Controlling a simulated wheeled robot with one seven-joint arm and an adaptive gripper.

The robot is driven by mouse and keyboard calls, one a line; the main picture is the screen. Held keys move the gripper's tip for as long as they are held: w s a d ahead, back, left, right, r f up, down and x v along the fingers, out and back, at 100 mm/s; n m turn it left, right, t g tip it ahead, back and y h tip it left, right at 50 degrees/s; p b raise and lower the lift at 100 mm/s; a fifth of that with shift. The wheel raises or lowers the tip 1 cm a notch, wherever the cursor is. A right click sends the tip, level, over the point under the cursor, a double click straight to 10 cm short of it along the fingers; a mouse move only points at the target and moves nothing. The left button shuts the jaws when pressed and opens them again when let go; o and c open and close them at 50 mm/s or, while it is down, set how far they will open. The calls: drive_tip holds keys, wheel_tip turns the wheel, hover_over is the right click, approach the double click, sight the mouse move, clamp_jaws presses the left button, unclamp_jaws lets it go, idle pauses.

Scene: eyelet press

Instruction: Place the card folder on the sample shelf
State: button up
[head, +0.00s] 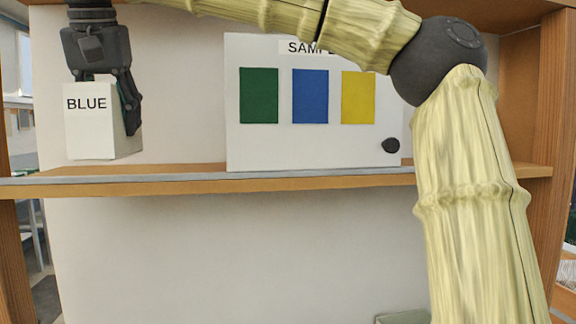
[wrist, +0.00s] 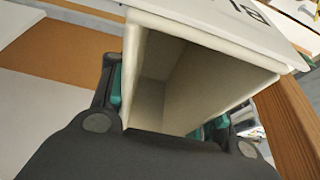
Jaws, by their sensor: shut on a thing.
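The card folder (head: 92,130) is a white, open-topped box with "BLUE" on its front. My gripper (head: 106,98) comes down from above at the left end of the shelf and is shut on it. One dark finger shows along the folder's right side in the head view; the other is mostly hidden. The folder is upright, and its bottom edge appears slightly above the shelf surface. In the wrist view the folder (wrist: 195,85) sits between both fingers, its inside looking empty. The sample shelf (head: 300,184) is a wooden board with a grey front strip.
A white board (head: 310,148) stands on the shelf to the right, with green, blue and yellow patches and a partly hidden "SAMPLE" label. Clear shelf lies between folder and board. A wooden post (head: 550,110) bounds the right.

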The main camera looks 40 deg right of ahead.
drive_tip(key=shift+w+a, duration=0.3)
drive_tip(key=shift+w, duration=0.05)
drive_tip(key=shift+w+d+r, duration=0.15)
drive_tip(key=w+f+p, duration=0.1)
drive_tip(key=w+p, duration=0.1)
drive_tip(key=w, duration=0.3)
drive_tip(key=w+d+f+p, duration=0.1)
drive_tip(key=w+p, duration=0.1)
drive_tip(key=w, duration=0.3)
drive_tip(key=w+f+p, duration=0.1)
drive_tip(key=w+p, duration=0.1)
drive_tip(key=w, duration=0.3)
drive_tip(key=shift+w+d+p, duration=0.15)
drive_tip(key=shift+d+p, duration=0.05)
drive_tip(key=shift+p, duration=0.15)
drive_tip(key=shift+f+p, duration=0.35)
drive_tip(key=shift+f, duration=0.75)
drive_tip(key=o, duration=1)
drive_tip(key=shift+f, duration=0.1)
